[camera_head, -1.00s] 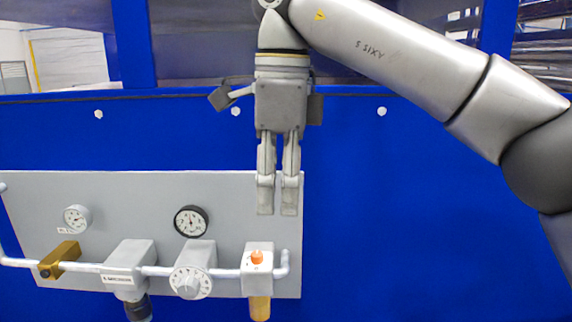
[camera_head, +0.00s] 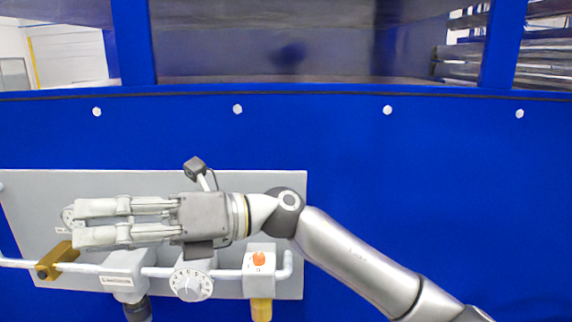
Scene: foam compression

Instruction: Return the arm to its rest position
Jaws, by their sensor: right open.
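My right arm (camera_head: 358,262) comes in from the lower right. My right gripper (camera_head: 78,222) points to the left and lies across the view in front of the grey panel (camera_head: 270,190). Its two fingers are roughly parallel with a gap between them, open and empty. The gripper hides most of the left gauge and all of the right gauge. Whether it touches the panel I cannot tell. My left gripper is not in view.
The panel carries a pipe, a brass fitting (camera_head: 52,262), a round white dial (camera_head: 191,284) and a box with an orange knob (camera_head: 259,258). A blue wall (camera_head: 450,170) stands behind, with windows above. The space right of the panel and above my arm is clear.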

